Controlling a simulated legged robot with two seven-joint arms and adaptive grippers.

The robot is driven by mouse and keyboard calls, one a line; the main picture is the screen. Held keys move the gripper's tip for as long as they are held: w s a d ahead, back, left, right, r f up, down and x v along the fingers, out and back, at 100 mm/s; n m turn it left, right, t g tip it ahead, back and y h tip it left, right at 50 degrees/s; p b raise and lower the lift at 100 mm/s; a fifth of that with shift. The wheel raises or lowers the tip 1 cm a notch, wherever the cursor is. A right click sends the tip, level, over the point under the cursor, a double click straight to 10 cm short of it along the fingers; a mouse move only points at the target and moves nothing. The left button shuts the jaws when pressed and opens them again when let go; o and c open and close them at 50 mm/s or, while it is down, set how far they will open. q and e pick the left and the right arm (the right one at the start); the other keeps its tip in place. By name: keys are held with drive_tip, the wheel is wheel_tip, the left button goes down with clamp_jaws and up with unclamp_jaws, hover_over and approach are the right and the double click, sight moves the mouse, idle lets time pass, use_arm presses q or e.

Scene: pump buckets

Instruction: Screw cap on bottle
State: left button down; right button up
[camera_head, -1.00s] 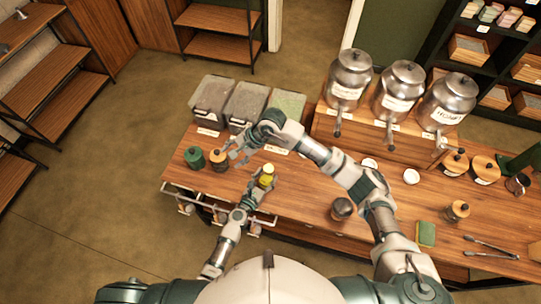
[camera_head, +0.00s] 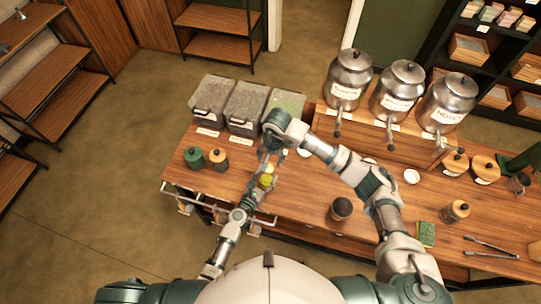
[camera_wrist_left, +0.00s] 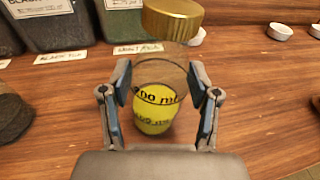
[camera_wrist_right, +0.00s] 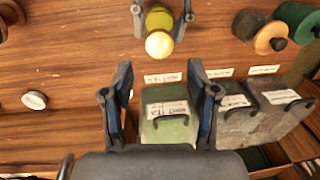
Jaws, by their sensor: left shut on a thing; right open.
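The clear bottle (camera_wrist_left: 158,92) has black print and yellow liquid in its lower part. It stands upright between the fingers of my left gripper (camera_wrist_left: 160,95), which is shut on it. A gold cap (camera_wrist_left: 172,18) sits at the top of the bottle; whether it is threaded tight cannot be told. In the head view the bottle (camera_head: 266,181) is near the front left of the table. My right gripper (camera_head: 272,155) is open and empty, just behind and above the bottle. In the right wrist view the cap (camera_wrist_right: 159,44) shows beyond the open fingertips (camera_wrist_right: 160,75).
Grey and green lidded bins (camera_head: 246,104) line the back of the wooden table (camera_head: 300,205). A green jar (camera_head: 194,158) and a wooden-lidded jar (camera_head: 218,159) stand left of the bottle. Metal dispensers (camera_head: 399,88) stand at the right back. A dark jar (camera_head: 341,209) stands to the right.

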use_arm(q)
drive_tip(key=shift+f, duration=0.1)
use_arm(e)
drive_tip(key=f, duration=0.6)
drive_tip(key=shift+a+f, duration=0.35)
drive_tip(key=shift+c, duration=0.2)
